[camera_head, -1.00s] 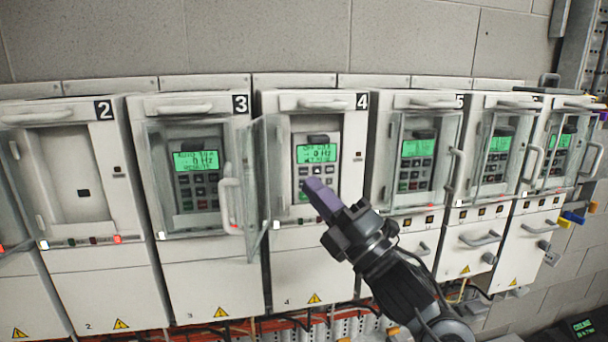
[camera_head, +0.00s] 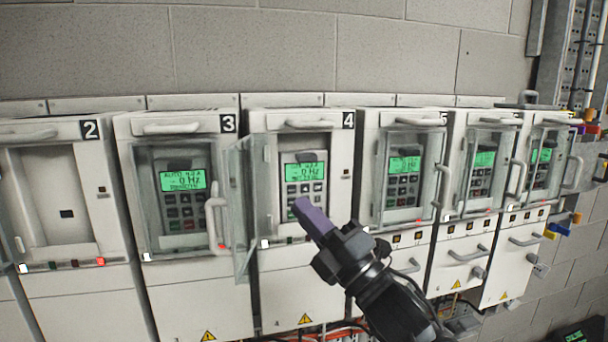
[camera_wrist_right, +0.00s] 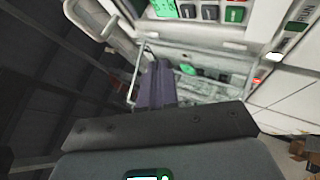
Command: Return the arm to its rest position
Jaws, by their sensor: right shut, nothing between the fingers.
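My right gripper (camera_head: 303,207) is in front of drive cabinet 4 (camera_head: 285,262), at the lower edge of its keypad. Its purple fingers are shut with nothing between them. In the right wrist view the shut fingers (camera_wrist_right: 157,84) point toward the lower part of a cabinet front. My right arm (camera_head: 385,300) comes in from the lower right. Cabinet 4's clear door (camera_head: 243,205) is swung open to the left. Its panel (camera_head: 304,172) has a lit green display reading 0 Hz. The fingers cover part of the keypad's lower area. My left gripper is not in view.
Cabinet 3 (camera_head: 195,297) stands to the left with its clear door over its panel and a protruding handle (camera_head: 216,220). Cabinet 2 (camera_head: 75,290) has no display. More cabinets with handles (camera_head: 440,190) stand to the right. Open space lies in front of the row.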

